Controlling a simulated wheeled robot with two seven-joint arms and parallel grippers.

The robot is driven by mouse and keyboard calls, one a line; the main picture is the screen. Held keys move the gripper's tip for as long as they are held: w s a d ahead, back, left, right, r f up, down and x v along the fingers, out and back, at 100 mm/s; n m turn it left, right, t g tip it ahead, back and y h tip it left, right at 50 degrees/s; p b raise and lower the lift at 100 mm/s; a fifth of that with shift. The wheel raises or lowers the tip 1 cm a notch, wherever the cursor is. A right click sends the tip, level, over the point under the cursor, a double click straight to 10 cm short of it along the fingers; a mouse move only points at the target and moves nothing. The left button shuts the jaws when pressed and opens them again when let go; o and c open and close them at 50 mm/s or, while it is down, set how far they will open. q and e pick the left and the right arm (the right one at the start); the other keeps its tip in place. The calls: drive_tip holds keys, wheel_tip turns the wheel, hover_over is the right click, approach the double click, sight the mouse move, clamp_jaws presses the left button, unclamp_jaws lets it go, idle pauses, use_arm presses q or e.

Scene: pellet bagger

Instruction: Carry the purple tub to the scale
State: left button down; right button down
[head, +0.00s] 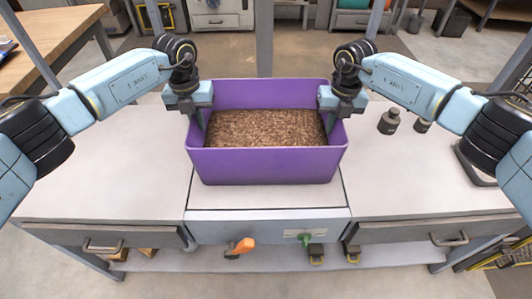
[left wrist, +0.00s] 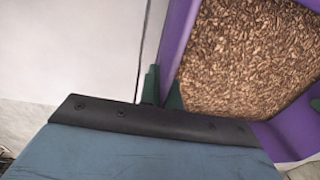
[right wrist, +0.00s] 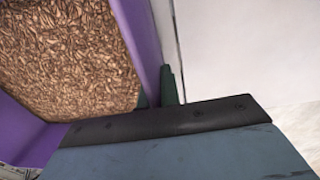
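The purple tub (head: 265,165) is upright at the middle of the bench, over a pale central plate (head: 265,196), and is filled with brown pellets (head: 266,128). I cannot tell whether it touches the plate. My left gripper (head: 197,115) is shut on its left wall; one green finger is inside and one outside, as the left wrist view (left wrist: 161,90) shows. My right gripper (head: 333,118) grips the right wall the same way, seen in the right wrist view (right wrist: 155,90). A dark-edged flat thing (head: 476,168) at right, partly behind my right arm, may be the scale; I cannot tell.
Two dark weights (head: 389,123) stand on the bench right of the tub. The bench top left of the tub (head: 110,165) is clear. A post (head: 264,40) rises behind the tub.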

use_arm(q)
drive_tip(key=c, duration=1.6)
unclamp_jaws()
use_arm(e)
drive_tip(key=c, duration=1.6)
unclamp_jaws()
drive_tip(key=shift+r, duration=0.35)
use_arm(q)
drive_tip(key=r, duration=1.2)
drive_tip(key=shift+a, duration=0.35)
use_arm(e)
drive_tip(key=r, duration=1.1)
drive_tip(key=shift+d+r, duration=0.15)
drive_tip(key=shift+d, duration=0.2)
